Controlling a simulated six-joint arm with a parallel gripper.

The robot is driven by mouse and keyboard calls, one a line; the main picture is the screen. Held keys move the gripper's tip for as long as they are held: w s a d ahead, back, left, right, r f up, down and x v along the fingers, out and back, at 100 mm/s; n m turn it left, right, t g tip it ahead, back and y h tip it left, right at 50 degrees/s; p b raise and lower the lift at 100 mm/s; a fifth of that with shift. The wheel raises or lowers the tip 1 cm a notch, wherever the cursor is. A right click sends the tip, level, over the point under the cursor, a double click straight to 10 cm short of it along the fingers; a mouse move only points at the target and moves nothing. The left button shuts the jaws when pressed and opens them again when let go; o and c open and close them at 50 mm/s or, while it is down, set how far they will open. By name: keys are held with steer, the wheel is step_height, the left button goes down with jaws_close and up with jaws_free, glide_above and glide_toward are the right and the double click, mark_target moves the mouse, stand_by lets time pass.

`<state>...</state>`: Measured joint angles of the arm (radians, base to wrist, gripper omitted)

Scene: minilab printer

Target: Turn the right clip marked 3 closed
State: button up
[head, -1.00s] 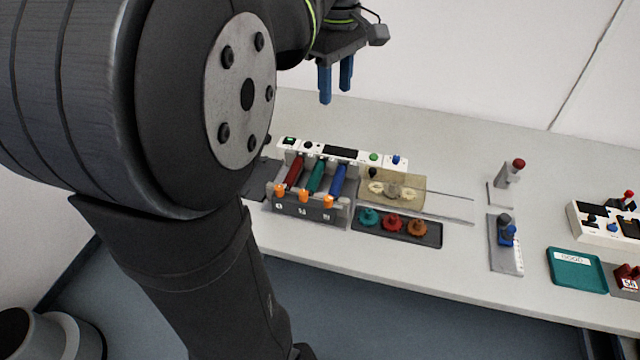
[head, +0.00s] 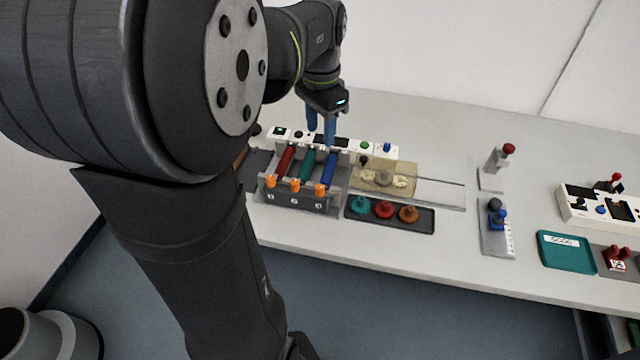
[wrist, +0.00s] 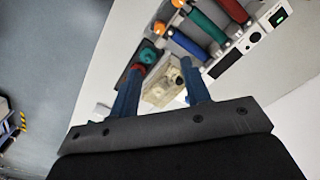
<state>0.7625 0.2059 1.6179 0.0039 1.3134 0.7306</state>
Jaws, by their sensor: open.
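A grey rack in the head view holds a red, a green and a blue roller, with three orange clips along its front. The right clip (head: 320,189) is upright at the front of the blue roller (head: 328,170). The number under it is too small to read surely. The orange clips also show in the wrist view (wrist: 158,28), at the top. My gripper (head: 321,141) is open and empty, its blue fingers pointing down behind the rollers. In the wrist view my gripper (wrist: 160,85) has its fingers apart with nothing between the tips.
A black tray (head: 428,229) with teal, red and orange knobs lies right of the rack. A beige block (head: 408,166) sits behind it on rails. A white control panel (head: 280,133) runs behind the rollers. Right of the rails stand levers and a teal tray (head: 566,262).

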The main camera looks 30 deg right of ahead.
glide_toward(320, 187)
steer(key=shift+m, duration=0.4)
step_height(320, 187, down, 9)
steer(key=shift+f, duration=0.2)
jaws_close()
